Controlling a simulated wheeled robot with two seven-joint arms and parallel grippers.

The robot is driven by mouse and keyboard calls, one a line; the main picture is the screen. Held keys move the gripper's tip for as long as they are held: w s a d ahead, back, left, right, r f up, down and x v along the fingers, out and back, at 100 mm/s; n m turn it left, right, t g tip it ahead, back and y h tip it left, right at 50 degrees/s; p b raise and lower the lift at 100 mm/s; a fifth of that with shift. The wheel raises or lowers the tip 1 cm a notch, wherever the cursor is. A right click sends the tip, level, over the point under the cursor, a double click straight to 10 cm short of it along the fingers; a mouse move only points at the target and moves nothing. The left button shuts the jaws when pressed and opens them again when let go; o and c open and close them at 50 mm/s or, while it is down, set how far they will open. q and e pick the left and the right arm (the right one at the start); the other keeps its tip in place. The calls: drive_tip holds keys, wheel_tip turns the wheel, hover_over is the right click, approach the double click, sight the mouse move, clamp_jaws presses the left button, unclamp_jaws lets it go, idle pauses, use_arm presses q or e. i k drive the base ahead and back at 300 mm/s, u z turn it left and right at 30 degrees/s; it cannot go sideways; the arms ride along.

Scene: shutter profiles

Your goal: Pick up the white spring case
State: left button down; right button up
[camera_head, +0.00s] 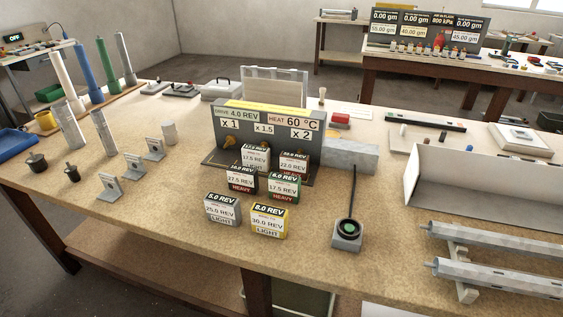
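Several small spring cases stand in a cluster in front of the grey display stand, in the head view. A green case (283,188) is behind the yellow one. Two more, one reddish (293,163), stand further back at the stand. Neither of my grippers is in view.
The grey display stand (265,128) rises behind the cases. A grey block with a black post (347,233) stands to their right. Small grey brackets (109,188) are to the left. A long open tray (480,205) and metal tubes lie right. The bench front near the cases is clear.

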sight(259, 157)
drive_tip(key=k, duration=0.5)
drive_tip(key=u, duration=1.3)
drive_tip(key=i, duration=0.8)
drive_tip(key=z, duration=2.25)
